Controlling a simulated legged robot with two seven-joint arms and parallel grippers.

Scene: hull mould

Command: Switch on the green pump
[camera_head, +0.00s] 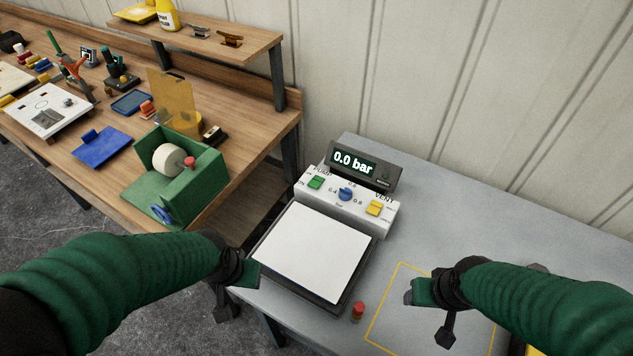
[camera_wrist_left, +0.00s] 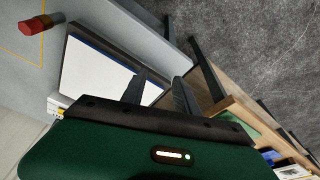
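The green pump switch (camera_head: 316,182) is on the left of a white control panel (camera_head: 331,196), beside a PUMP label. The display (camera_head: 354,165) above reads 0.0 bar. My left gripper (camera_head: 243,283) is left of the white plate, apart from the panel. In the left wrist view its two fingers (camera_wrist_left: 160,82) are apart with nothing between them. My right gripper (camera_head: 412,297) is over the yellow outline; its fingers are not clearly visible.
A white plate (camera_head: 312,254) in a dark frame lies in front of the panel. A red cylinder (camera_head: 358,311) stands near a yellow outline (camera_head: 401,264) on the grey table (camera_head: 480,220). A cluttered wooden bench (camera_head: 240,150) with a green box (camera_head: 207,181) is at left.

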